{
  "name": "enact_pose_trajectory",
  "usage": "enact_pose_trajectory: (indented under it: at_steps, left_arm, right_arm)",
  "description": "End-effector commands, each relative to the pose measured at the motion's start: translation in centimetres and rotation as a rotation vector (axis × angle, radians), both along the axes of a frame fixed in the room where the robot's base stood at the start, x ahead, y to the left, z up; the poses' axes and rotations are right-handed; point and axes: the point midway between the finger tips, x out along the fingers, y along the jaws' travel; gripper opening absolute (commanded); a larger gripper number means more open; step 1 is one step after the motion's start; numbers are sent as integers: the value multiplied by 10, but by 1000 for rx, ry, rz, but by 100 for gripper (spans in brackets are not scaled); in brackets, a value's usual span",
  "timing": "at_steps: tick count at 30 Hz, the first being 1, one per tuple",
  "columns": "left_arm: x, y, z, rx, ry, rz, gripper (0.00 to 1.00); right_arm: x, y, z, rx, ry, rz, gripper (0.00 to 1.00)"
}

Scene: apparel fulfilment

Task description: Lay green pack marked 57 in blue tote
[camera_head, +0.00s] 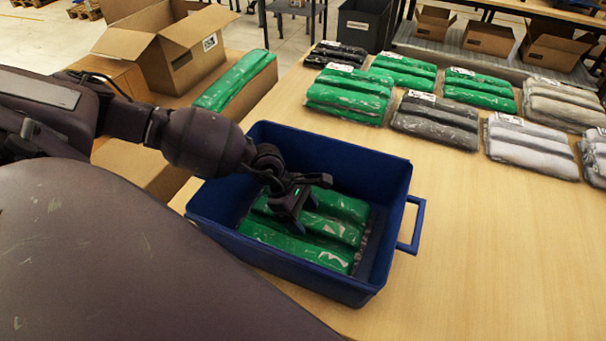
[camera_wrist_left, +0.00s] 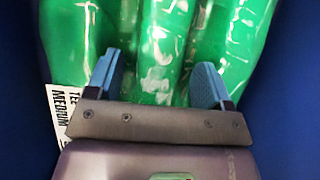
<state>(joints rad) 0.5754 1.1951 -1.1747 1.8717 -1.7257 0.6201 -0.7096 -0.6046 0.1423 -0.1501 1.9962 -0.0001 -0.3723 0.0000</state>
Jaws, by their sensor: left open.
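The blue tote (camera_head: 392,215) stands on the table in the head view. A green pack (camera_head: 335,226) lies flat inside it, in clear wrap, and fills most of the floor that shows. A white label with "MEDIUM" shows beside it in the left wrist view; I cannot read a 57. My left gripper (camera_head: 297,222) is inside the tote, over the pack. In the left wrist view the jaws (camera_wrist_left: 158,78) are apart, with the green pack (camera_wrist_left: 160,40) beyond and between them. Whether the fingers touch it is unclear. My right gripper is out of view.
Green packs (camera_head: 348,92), dark grey packs (camera_head: 436,121) and light grey packs (camera_head: 530,147) lie at the back of the table (camera_head: 480,265). An open carton (camera_head: 180,50) and another green pack (camera_head: 236,80) are at the left. The table right of the tote is clear.

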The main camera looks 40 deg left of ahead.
Motion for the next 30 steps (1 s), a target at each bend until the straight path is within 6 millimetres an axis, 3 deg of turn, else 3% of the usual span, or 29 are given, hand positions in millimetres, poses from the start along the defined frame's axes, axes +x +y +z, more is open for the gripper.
enact_pose_trajectory:
  at_steps: [5, 21, 30]
  left_arm:
    - [-1, 8, 13, 0, -1, 2, 74]
    - [-12, 53, 92, 2, -1, 1, 74]
    - [-14, 59, 104, 0, -1, -2, 74]
  right_arm:
    - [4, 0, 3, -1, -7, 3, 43]
    - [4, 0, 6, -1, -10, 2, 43]
    - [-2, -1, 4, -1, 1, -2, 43]
